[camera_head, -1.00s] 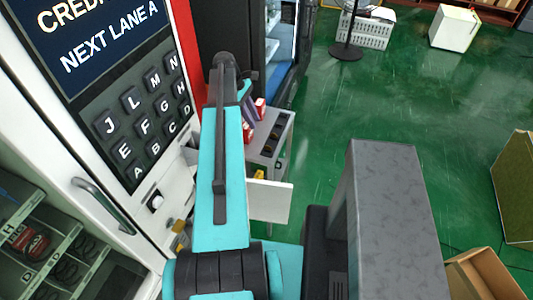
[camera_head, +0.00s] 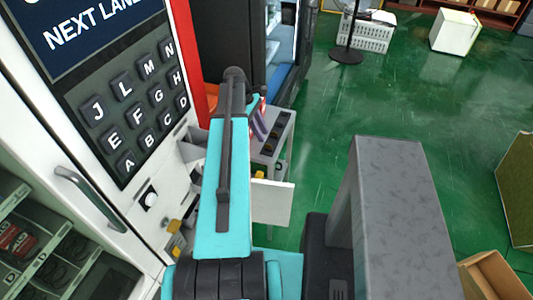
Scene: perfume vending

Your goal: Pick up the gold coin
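I cannot make out a gold coin for certain. A small yellow piece (camera_head: 174,226) shows low on the vending machine front, below a round knob (camera_head: 149,198), with another yellow patch beneath it; I cannot tell what they are. The vending machine (camera_head: 160,185) stands at the left with a lettered keypad (camera_head: 135,110). My teal arm rises through the middle of the view and covers part of the machine's right side. My gripper is not clearly seen; the arm hides that area. Whether it holds anything does not show.
A small grey stand (camera_head: 275,145) with items on it is beyond my arm, partly covered. A white panel (camera_head: 271,202) is right of the arm. Open green floor (camera_head: 420,100) lies to the right, with a fan (camera_head: 346,54), a white box (camera_head: 455,30) and a cardboard box (camera_head: 492,275).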

